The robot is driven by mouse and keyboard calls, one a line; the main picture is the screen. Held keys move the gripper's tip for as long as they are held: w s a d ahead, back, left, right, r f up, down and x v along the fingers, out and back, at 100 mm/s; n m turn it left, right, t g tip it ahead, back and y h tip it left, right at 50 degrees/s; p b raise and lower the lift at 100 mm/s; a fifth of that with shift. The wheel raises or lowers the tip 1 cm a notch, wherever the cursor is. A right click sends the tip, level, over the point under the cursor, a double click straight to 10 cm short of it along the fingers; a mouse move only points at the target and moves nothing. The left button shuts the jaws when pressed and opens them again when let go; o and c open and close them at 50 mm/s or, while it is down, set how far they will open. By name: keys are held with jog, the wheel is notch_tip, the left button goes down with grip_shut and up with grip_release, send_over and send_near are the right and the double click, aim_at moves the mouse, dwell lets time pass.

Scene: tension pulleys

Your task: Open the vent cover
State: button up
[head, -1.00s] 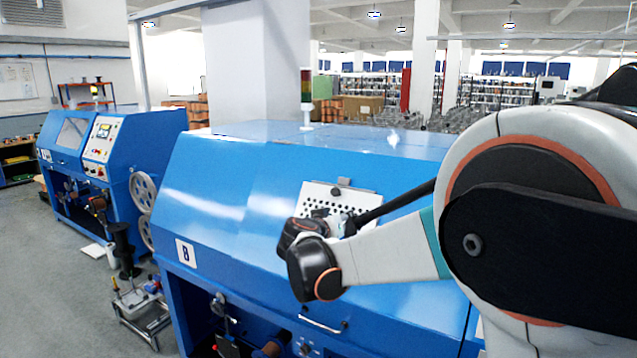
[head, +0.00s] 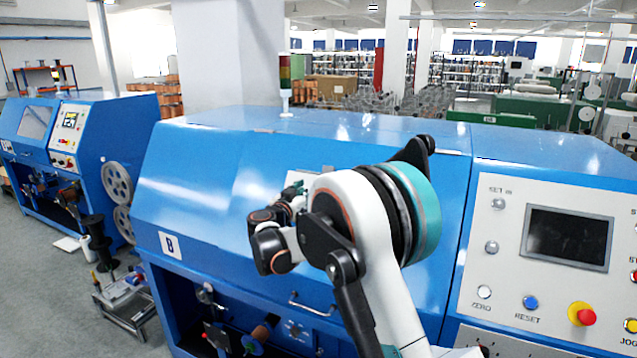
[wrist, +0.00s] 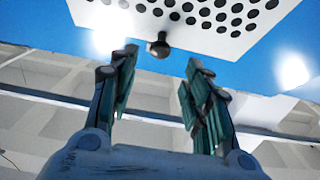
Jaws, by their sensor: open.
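The vent cover (wrist: 205,14) is a white plate with round black holes on the blue machine's sloped hood. In the wrist view it crosses the top of the picture. A black knob (wrist: 158,46) stands out near its edge. My gripper (wrist: 161,62) is open and empty. Its two green-and-black fingers point toward the plate, with the knob between and beyond their tips in the picture. I see no contact. In the head view my arm hides most of the vent cover (head: 312,176), and my gripper (head: 294,190) is close by it.
The blue machine (head: 200,170) fills the middle. Its control panel (head: 545,240), with a screen and buttons, is to the right of my arm. A handle bar (head: 312,306) is below the hood. A signal tower (head: 285,82) stands on top. A small cart (head: 130,305) is on the floor at left.

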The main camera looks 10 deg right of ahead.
jog(key=x, duration=0.8)
jog(key=shift+s, duration=0.1)
grip_shut()
